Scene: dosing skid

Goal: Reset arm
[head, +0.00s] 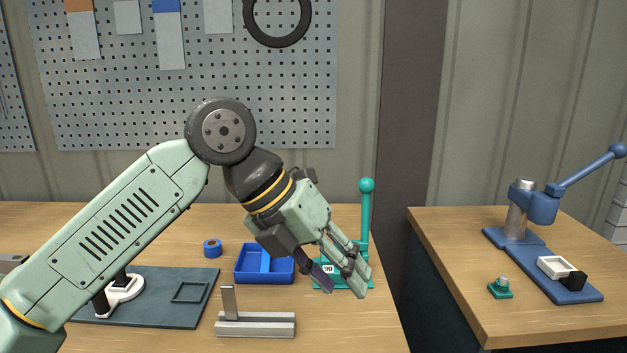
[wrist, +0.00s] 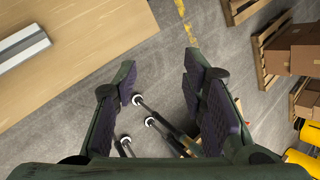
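My gripper (head: 345,280) is at the end of my pale green arm, which reaches over the bench from the left in the head view. The fingers point down and to the right, in front of a teal lever press (head: 366,215) and partly hiding its base. Nothing is between the pads; the floor shows through the gap. The fingers are beyond the bench edge in that view.
The wooden bench (head: 180,235) holds a blue tray (head: 264,278), a blue tape roll (head: 212,248), a grey rail block (head: 255,324) and a dark mat (head: 190,308). A second bench (head: 470,270) at right holds a blue lever press (head: 543,205). Pallets with boxes (wrist: 290,48) stand on the floor.

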